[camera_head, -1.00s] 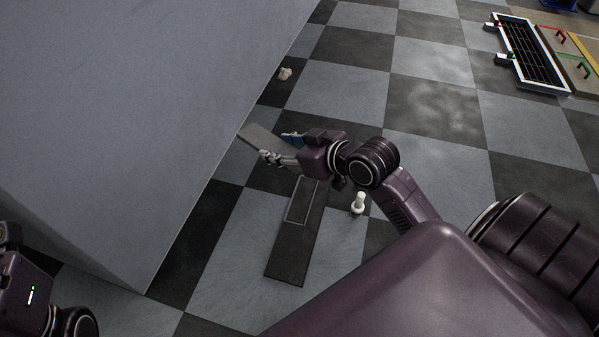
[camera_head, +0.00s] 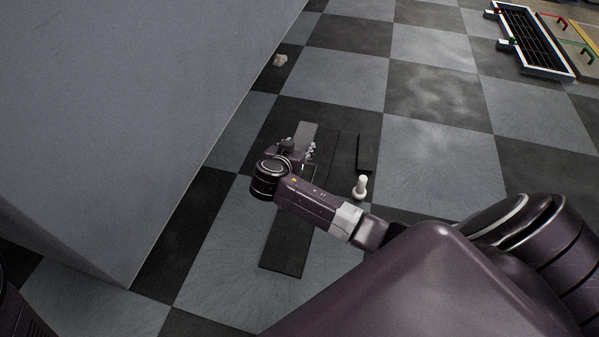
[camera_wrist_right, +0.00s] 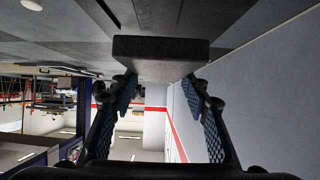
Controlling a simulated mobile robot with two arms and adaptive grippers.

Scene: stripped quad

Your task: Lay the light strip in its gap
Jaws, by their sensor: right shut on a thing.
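My right gripper (camera_head: 297,152) is shut on the light grey strip (camera_head: 304,132), above the far part of a dark board (camera_head: 288,250) on the floor. The strip's long side runs roughly along the board. In the right wrist view the strip (camera_wrist_right: 160,50) shows end-on as a dark block between the fingertips (camera_wrist_right: 160,82). The pale-edged gap (camera_head: 309,174) in the board is mostly hidden by my right arm. I cannot tell how high the strip is over the board. My left gripper is not in view.
A white peg (camera_head: 360,187) stands right of the board, next to a dark strip (camera_head: 365,153). A large grey block (camera_head: 130,110) bounds the left. A pale lump (camera_head: 280,60) lies by its edge. A white-framed grate (camera_head: 535,40) is at the far right.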

